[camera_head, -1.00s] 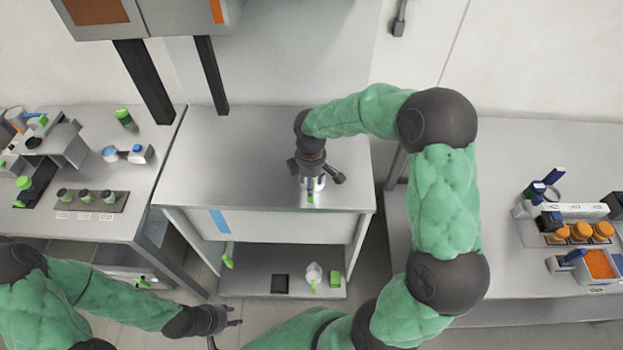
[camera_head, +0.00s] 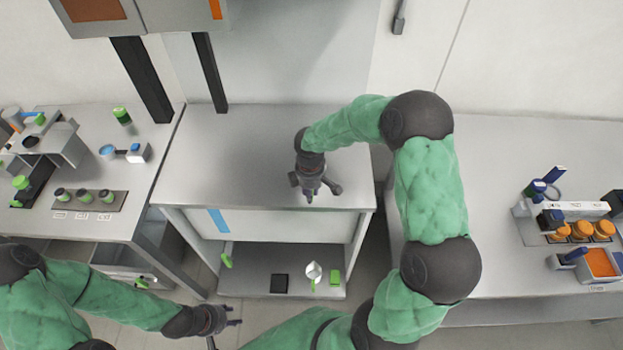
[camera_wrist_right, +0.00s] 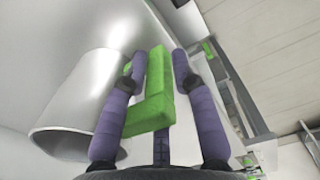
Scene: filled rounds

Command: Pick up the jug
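A shiny metal jug (camera_wrist_right: 75,105) with a bright green handle (camera_wrist_right: 155,95) fills the left of the right wrist view. The handle is between the two purple fingers of my right gripper (camera_wrist_right: 160,62), with the jug's body left of them. The fingers are apart, with a gap seen by the right finger; contact on the left is unclear. In the head view my right gripper (camera_head: 310,194) is low over the front edge of the middle table and hides the jug. My left gripper (camera_head: 232,316) is at the lower left, away from the table, its fingers too small to judge.
The middle tabletop (camera_head: 235,150) is otherwise clear. A small pale vessel with green (camera_head: 313,271), a green block (camera_head: 335,277) and a dark square (camera_head: 279,283) are on the lower shelf. Side benches hold jars (camera_head: 84,195) at left and an orange tray (camera_head: 600,263) at right.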

